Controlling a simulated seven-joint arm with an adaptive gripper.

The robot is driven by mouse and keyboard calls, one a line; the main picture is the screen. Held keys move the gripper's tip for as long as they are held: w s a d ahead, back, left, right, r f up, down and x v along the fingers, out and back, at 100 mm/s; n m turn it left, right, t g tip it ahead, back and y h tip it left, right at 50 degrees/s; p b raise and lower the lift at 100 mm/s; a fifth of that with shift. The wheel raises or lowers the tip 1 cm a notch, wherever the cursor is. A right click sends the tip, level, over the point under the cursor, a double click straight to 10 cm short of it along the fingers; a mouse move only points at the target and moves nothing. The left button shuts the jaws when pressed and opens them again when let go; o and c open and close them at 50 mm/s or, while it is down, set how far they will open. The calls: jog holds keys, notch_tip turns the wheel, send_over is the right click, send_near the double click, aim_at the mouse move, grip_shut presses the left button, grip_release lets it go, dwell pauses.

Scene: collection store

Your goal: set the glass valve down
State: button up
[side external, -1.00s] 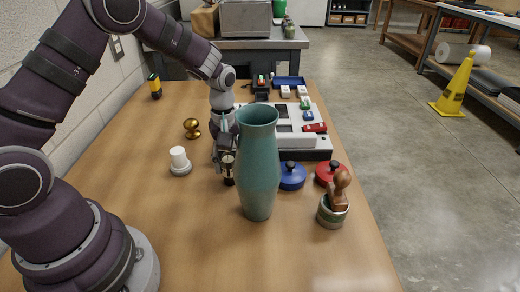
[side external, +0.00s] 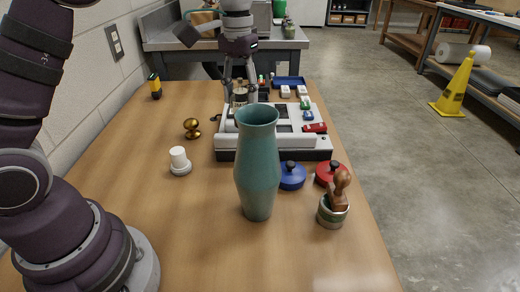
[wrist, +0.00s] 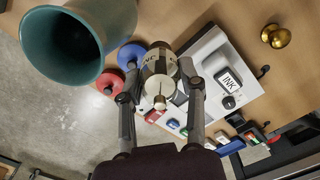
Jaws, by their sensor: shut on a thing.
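The glass valve (wrist: 158,72) is a short, pale cylinder with a printed band and a narrow stem, seen end-on in the wrist view. My gripper (wrist: 160,88) is shut on it, one finger on each side. In the side external view, my gripper (side external: 240,86) points down over the far left part of a white and grey case. The valve (side external: 240,98) shows small between the fingers there. I cannot tell whether its lower end is above the case or touching it.
Blue (side external: 291,178) and red (side external: 327,172) lidded discs, a wooden-handled stamp (side external: 339,190), a white knob (side external: 179,161) and a brass knob (side external: 192,128) stand around.

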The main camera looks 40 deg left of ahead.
jog(key=shift+d+r+m, duration=0.3)
jog(key=shift+r+m, duration=0.25)
jog(key=shift+m, duration=0.55)
jog(key=shift+w+d+m, duration=0.15)
jog(key=shift+d+m, duration=0.05)
jog(key=shift+m, duration=0.1)
jog(key=w+d+f+n, duration=0.3)
jog(key=d+f+n, duration=0.1)
jog(key=d, duration=0.1)
jog(key=s+d+f, duration=0.4)
jog(key=s+d, duration=0.6)
jog(key=d, duration=0.4)
jog(key=shift+n, duration=0.3)
jog(key=f, duration=0.8)
jog(key=shift+s+a, duration=0.15)
jog(key=shift+s, duration=0.25)
jog(key=shift+f, duration=0.2)
jog(key=shift+f, duration=0.1)
